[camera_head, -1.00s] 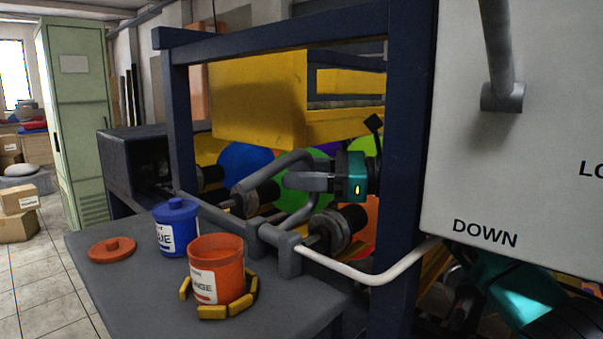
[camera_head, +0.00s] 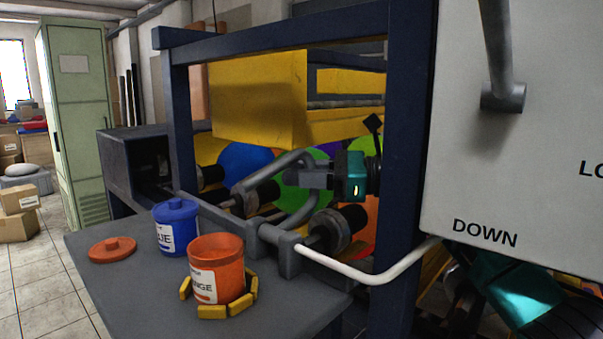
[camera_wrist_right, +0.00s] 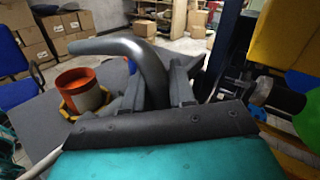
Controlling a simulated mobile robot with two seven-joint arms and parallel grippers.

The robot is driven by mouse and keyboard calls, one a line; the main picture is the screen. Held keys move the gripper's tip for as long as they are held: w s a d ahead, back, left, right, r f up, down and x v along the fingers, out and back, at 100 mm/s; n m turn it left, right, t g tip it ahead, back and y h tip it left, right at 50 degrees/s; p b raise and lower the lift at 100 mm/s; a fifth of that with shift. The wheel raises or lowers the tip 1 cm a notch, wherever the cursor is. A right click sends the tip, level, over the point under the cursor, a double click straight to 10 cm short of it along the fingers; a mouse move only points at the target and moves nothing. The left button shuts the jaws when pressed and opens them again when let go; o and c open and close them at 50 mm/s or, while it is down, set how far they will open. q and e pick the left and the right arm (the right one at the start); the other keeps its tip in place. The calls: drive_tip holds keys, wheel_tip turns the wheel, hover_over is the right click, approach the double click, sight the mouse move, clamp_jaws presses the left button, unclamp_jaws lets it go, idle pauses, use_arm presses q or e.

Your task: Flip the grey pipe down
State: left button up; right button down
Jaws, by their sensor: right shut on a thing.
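The grey pipe (camera_head: 262,176) is a bent tube over the rollers inside the blue frame, joined to a bracket at the table's edge. Its bend is raised and its free end points left towards the table. My right gripper (camera_head: 312,177) is shut on the pipe near its bend, reaching in from the right. In the right wrist view the pipe (camera_wrist_right: 118,46) rises from between the dark jaws (camera_wrist_right: 155,92) and curves to the left. The jaws hide part of it. My left gripper is not in view.
An open orange pot (camera_head: 216,272) stands inside yellow blocks on the grey table (camera_head: 130,300). A blue lidded pot (camera_head: 177,228) and an orange lid (camera_head: 112,249) are beside it. A blue post (camera_head: 403,150) and a white panel marked DOWN (camera_head: 520,180) stand at right.

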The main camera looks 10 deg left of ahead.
drive_tip(key=shift+s+a+r+n+h, duration=0.3)
drive_tip(key=shift+s+r+n+h, duration=0.15)
drive_tip(key=shift+n, duration=0.15)
drive_tip(key=c, duration=1)
unclamp_jaws()
drive_tip(key=shift+c, duration=0.2)
drive_tip(key=shift+d, duration=0.1)
drive_tip(key=d, duration=1.2)
drive_tip(key=shift+s+d+r, duration=0.15)
drive_tip(key=shift+d+r, duration=0.2)
drive_tip(key=shift+r, duration=0.1)
